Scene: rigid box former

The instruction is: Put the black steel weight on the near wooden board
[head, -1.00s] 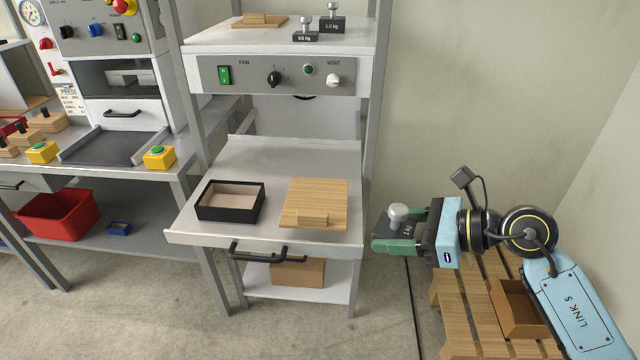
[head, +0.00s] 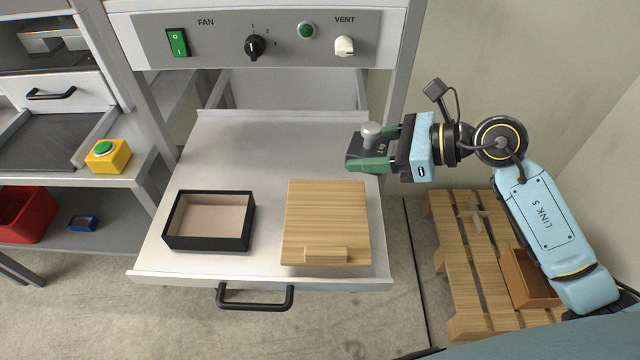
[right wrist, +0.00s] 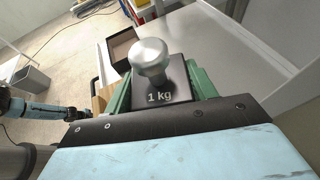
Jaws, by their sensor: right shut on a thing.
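The black steel weight (head: 357,145) has a silver knob; its top reads "1 kg" in the right wrist view (right wrist: 176,88). My right gripper (head: 373,150) is shut on it with green fingers on either side. It holds the weight upright, beyond the back right corner of the near wooden board (head: 325,220). The board lies flat on the pulled-out metal drawer, with a small wooden block at its front edge. Part of the board shows behind the fingers in the right wrist view. My left arm shows at the left there, its fingers unclear.
A black open box (head: 210,220) with a pale lining sits left of the board on the drawer tray (head: 262,150). A control panel (head: 270,40) overhangs the back. A wooden pallet (head: 455,255) with a cardboard box (head: 528,275) stands at the right.

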